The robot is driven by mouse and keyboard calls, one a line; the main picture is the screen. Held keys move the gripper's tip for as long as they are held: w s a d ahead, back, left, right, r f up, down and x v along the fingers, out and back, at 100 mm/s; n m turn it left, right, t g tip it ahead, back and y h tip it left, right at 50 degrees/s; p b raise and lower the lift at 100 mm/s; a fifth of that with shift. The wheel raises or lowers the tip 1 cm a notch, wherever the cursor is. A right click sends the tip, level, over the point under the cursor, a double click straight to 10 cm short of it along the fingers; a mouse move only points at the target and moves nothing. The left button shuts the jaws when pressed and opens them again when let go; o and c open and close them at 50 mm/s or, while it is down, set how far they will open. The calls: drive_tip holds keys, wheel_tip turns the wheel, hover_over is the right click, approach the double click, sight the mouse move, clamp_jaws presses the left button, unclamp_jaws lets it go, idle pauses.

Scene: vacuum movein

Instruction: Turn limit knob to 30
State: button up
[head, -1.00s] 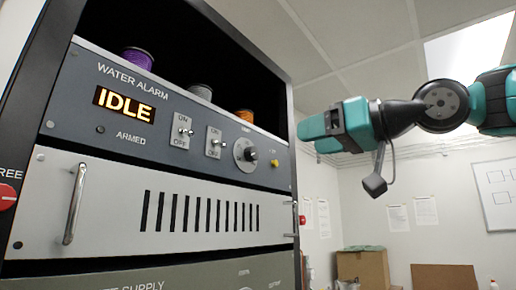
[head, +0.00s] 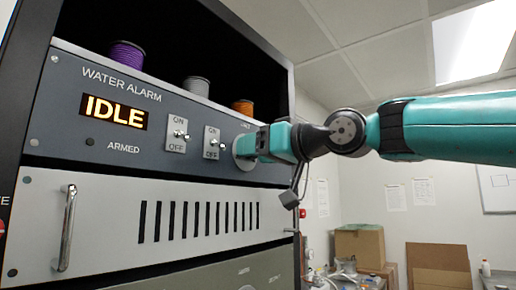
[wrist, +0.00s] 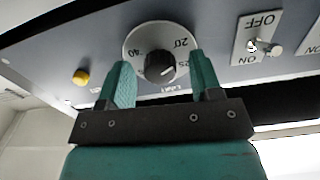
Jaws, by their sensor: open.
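The limit knob (wrist: 160,66) is black and round, on a pale dial plate (wrist: 140,38) of the grey water alarm panel (head: 60,115). The wrist view sees it upside down; 40, 20 and 25 are readable on the dial, and the knob's exact setting is unclear. My gripper (wrist: 160,60) is open, with one teal finger on either side of the knob and a visible gap between each finger and it. In the head view my gripper (head: 246,147) is at the panel and hides the knob.
Two toggle switches (head: 178,134) (head: 212,143) sit left of the knob in the head view. A yellow button (wrist: 81,77) is beside the dial. The display (head: 114,112) reads IDLE. Spools (head: 127,55) stand above the panel; a handle (head: 67,228) sticks out below.

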drive_tip(key=c, duration=0.9)
drive_tip(key=shift+m, duration=0.4)
drive_tip(key=shift+m+p, duration=3.5)
drive_tip(key=shift+m, duration=7.9)
drive_tip(key=o, duration=0.9)
